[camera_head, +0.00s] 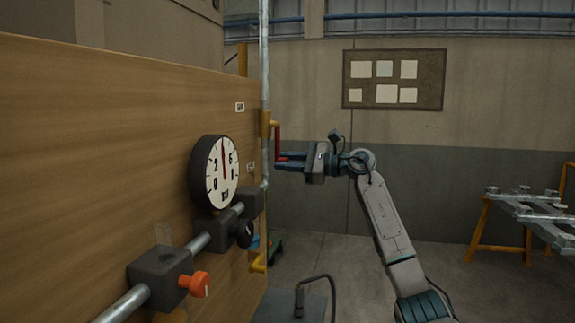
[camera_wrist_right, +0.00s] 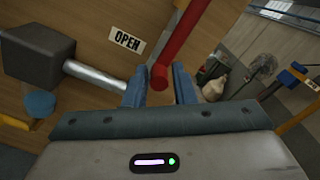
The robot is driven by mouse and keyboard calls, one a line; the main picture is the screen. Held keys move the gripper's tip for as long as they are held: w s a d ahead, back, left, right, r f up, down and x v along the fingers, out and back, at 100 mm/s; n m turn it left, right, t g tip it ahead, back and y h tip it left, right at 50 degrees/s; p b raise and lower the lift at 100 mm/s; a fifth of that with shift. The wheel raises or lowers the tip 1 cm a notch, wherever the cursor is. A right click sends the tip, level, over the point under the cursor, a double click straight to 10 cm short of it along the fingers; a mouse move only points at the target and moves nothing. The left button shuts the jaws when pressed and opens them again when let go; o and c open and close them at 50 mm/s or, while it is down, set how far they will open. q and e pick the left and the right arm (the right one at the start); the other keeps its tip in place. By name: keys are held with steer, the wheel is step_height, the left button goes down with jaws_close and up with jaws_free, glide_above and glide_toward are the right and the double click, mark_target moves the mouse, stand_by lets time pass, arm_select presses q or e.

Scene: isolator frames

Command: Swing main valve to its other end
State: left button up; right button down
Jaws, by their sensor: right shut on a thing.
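The main valve's red lever (camera_head: 277,140) stands upright in the head view, beside a yellow body (camera_head: 265,124) on the vertical pipe. My right gripper (camera_head: 281,161) reaches in from the right and is shut on the lever near its lower end. In the right wrist view the red lever (camera_wrist_right: 186,38) runs down from the top, and its end sits between the two blue fingers of my right gripper (camera_wrist_right: 160,86). A label reading OPEN (camera_wrist_right: 129,40) is on the wooden panel to the left of the lever. My left gripper is not in view.
The wooden panel (camera_head: 120,120) fills the left. It carries a round gauge (camera_head: 222,172), dark blocks on a pipe, and an orange knob (camera_head: 196,284). A metal rack on a yellow trestle (camera_head: 480,229) stands at the far right. The floor (camera_head: 440,262) between is mostly open.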

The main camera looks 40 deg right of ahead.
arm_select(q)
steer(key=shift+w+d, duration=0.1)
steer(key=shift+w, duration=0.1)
arm_select(e)
steer(key=c, duration=1.4)
jaws_free()
steer(key=shift+r, duration=0.1)
steer(key=shift+o, duration=0.2)
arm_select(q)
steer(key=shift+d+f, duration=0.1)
arm_select(e)
steer(key=shift+s+d, duration=0.1)
